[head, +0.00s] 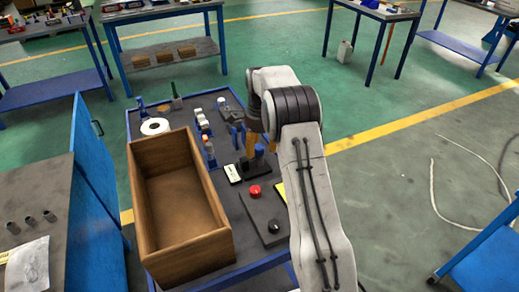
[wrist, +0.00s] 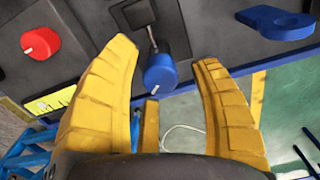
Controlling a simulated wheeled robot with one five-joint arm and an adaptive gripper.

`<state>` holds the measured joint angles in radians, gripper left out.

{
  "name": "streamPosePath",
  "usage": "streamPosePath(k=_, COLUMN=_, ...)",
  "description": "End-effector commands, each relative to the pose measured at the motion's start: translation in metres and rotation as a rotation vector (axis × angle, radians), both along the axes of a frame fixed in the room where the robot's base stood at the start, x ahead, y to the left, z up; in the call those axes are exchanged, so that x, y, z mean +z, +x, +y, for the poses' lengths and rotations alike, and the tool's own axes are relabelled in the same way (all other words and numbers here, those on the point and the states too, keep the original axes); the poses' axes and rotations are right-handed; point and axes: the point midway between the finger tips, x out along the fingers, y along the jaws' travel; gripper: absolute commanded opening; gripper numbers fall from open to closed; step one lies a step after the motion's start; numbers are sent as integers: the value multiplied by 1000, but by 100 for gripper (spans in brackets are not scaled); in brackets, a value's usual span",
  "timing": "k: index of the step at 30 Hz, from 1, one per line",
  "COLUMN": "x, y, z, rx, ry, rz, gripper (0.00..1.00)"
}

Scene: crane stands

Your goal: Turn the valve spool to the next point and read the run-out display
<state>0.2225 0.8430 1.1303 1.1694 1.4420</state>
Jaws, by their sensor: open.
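My gripper (wrist: 165,57) is open, with its yellow fingers spread on either side of a blue round-ended piece (wrist: 160,73). The blue piece joins a thin grey rod from a dark block (wrist: 133,15); I see no finger touching it. In the head view my gripper (head: 261,148) hangs over the cart, partly hidden by my arm. A small white panel in a dark frame (head: 232,173) lies left of it; it may be the display, and no reading is legible. I cannot tell which part is the valve spool.
A red knob (head: 255,190) and a black knob (head: 273,227) sit on a grey box. An empty wooden box (head: 140,205) fills the cart's left side. A white roll (head: 155,126) and small bottles (head: 209,150) stand behind.

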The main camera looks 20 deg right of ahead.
Motion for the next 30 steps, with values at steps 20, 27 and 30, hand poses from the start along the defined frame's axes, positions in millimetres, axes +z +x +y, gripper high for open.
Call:
streamPosePath(k=20, x=-8, y=0, z=0, rx=0, ry=0, rz=-1, gripper=42)
streamPosePath(k=27, x=-8, y=0, z=0, rx=0, ry=0, rz=-1, gripper=21)
streamPosePath(k=30, x=-8, y=0, z=0, rx=0, ry=0, rz=-1, gripper=12)
